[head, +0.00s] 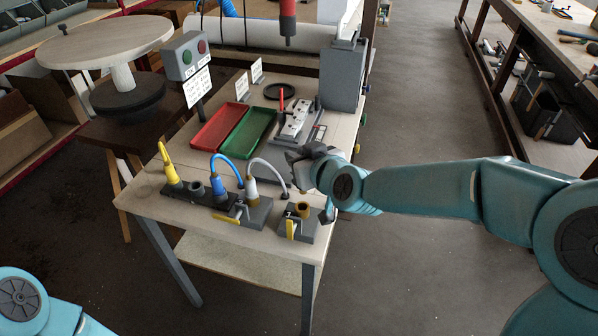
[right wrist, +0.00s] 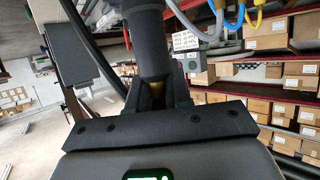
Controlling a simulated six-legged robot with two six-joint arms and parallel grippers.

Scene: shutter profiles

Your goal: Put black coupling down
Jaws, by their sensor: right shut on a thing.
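My right gripper (head: 300,166) is over the front right part of the wooden table, above the fixture block (head: 297,228) with a brass socket and a yellow lever. In the right wrist view it is shut on the black coupling (right wrist: 150,42), a dark cylinder that stands out from between the fingers. In the head view the gripper and wrist largely hide the coupling. My left gripper is not in view; only part of my left arm shows.
Behind the rack lie a red tray (head: 219,126) and a green tray (head: 247,134). A button box (head: 187,56) stands at the back left. A grey column (head: 343,78) stands behind my right gripper. The floor right of the table is clear.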

